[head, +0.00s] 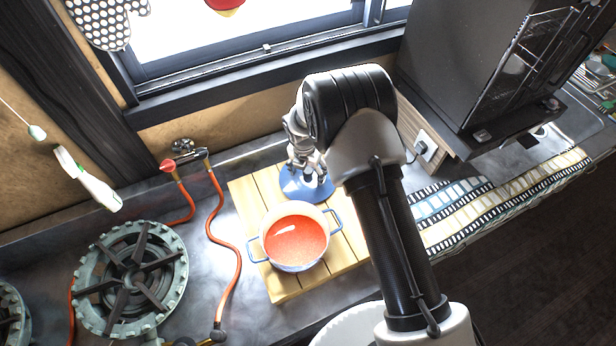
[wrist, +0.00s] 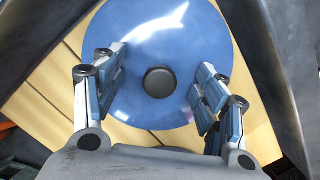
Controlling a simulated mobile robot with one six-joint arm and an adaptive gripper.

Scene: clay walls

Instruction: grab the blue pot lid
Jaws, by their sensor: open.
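The blue pot lid (head: 311,190) lies on the far part of a wooden slatted board, behind the pot, in the head view. In the wrist view the round blue lid (wrist: 158,32) fills the upper middle, with a dark round knob (wrist: 159,82) at its centre. My gripper (head: 306,178) is over the lid in the head view and hides part of it. In the wrist view my gripper (wrist: 162,88) is open, one finger on each side of the knob, with gaps between fingers and knob. I cannot tell how high the fingertips are above the lid.
A blue-rimmed pot (head: 254,250) with orange-red contents stands on the board (head: 246,196) just in front of the lid. A gas burner (head: 130,280) and an orange hose (head: 238,262) are to the left. A dark oven-like box (head: 455,75) stands right; the window wall is behind.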

